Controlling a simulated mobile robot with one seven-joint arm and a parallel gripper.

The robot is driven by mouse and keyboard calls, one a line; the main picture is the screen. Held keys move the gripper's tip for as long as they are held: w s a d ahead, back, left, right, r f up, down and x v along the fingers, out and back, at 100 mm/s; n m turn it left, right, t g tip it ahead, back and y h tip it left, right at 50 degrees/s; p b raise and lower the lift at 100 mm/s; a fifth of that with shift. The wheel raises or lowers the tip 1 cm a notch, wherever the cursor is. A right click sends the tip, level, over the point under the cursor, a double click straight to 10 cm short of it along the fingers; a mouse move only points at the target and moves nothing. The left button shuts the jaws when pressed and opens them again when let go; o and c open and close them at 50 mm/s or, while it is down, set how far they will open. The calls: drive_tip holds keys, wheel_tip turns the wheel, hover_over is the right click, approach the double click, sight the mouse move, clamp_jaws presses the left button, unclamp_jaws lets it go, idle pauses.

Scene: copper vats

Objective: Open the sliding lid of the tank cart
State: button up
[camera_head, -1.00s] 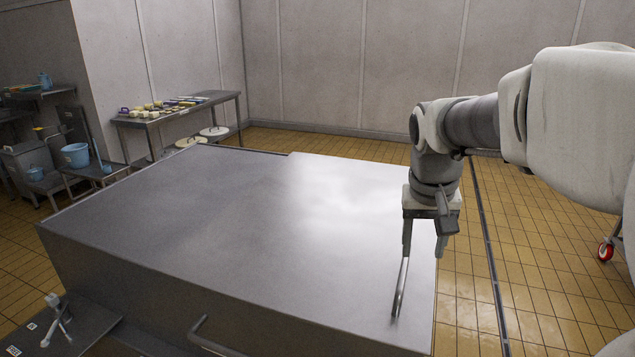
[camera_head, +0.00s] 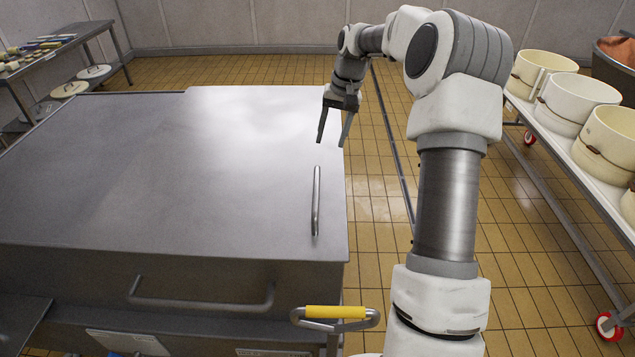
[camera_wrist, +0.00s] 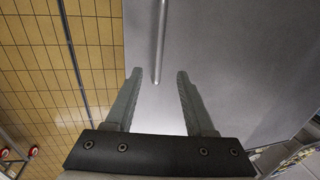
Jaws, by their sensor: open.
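The grey metal tank cart fills the left and middle of the head view, and its flat sliding lid (camera_head: 250,190) covers the top. A thin bar handle (camera_head: 316,202) stands near the lid's right edge. My gripper (camera_head: 333,142) is open and empty, just beyond the handle's far end. In the wrist view, the open fingers (camera_wrist: 157,76) point toward the lid (camera_wrist: 235,60). The fingers do not touch the bar in the picture; the depth gap is hard to judge.
A bent bar (camera_head: 200,303) is on the cart's front side. A yellow-gripped handle (camera_head: 335,312) sticks out at its front right corner. A wheeled rack (camera_head: 572,172) with cream tubs stands at right. A side table (camera_head: 60,55) is at back left. Tiled floor lies clear right of the cart.

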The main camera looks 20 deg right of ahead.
sight(316, 189)
drive_tip(key=a+f, duration=0.1)
drive_tip(key=f, duration=0.4)
drive_tip(key=a+f+p, duration=0.1)
drive_tip(key=f, duration=0.5)
drive_tip(key=w+a+f, duration=0.1)
drive_tip(key=f, duration=0.4)
drive_tip(key=shift+w+a+f+p, duration=0.1)
drive_tip(key=shift+f+p, duration=0.2)
drive_tip(key=shift+p, duration=0.1)
clamp_jaws()
idle(0.5)
